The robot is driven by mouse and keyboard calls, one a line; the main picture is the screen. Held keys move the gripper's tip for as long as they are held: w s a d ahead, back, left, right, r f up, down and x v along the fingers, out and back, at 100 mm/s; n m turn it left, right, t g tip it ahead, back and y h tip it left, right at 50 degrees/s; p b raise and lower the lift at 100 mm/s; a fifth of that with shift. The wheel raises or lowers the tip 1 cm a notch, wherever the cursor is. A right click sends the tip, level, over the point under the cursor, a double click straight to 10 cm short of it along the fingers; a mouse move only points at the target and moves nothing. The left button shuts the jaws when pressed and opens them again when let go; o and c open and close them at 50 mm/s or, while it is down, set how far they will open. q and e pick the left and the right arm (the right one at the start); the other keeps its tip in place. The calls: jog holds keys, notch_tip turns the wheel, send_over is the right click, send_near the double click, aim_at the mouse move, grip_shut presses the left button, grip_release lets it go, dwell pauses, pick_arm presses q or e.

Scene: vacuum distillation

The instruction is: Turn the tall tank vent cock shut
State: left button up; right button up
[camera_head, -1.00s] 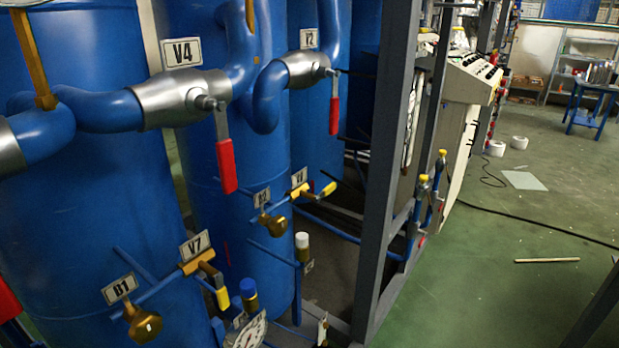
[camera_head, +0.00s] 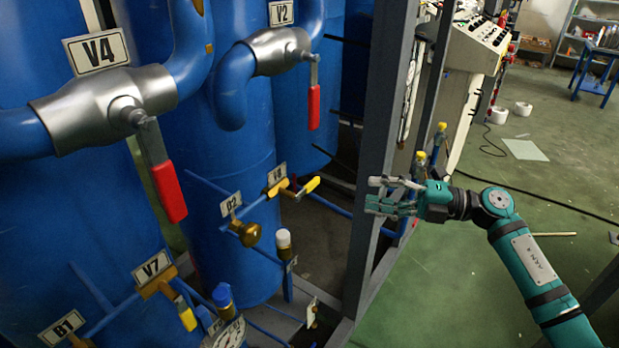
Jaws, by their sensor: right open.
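Two small brass cocks with yellow-tipped levers sit on thin blue pipes by the blue tanks. The V8 cock (camera_head: 277,187) is by the middle tank (camera_head: 240,165), its lever pointing right and slightly up. The V7 cock (camera_head: 157,283) is by the left tank (camera_head: 70,220), its lever pointing down and right. I cannot tell from the labels which one is the tall tank vent cock. My right gripper (camera_head: 372,196) is open and empty, its fingers pointing left in front of the grey frame post, to the right of the V8 lever and apart from it. My left gripper is out of view.
The grey post (camera_head: 383,130) stands between the tanks and the open green floor (camera_head: 480,270). Red-handled valves V4 (camera_head: 105,105) and V2 (camera_head: 275,50) are above the cocks. A brass knob valve (camera_head: 247,234), white-capped pipe (camera_head: 284,243) and gauge (camera_head: 228,334) crowd the lower area.

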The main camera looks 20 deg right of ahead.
aim_at(315, 185)
jog(key=p+x, duration=0.3)
jog(key=x, duration=0.9)
jog(key=shift+w+p, duration=0.2)
jog(key=shift+p, duration=0.1)
jog(key=shift+w+a+f, duration=0.15)
jog(key=shift+w+a, duration=0.25)
jog(key=shift+a, duration=0.15)
jog(key=shift+c, duration=0.2)
grip_shut()
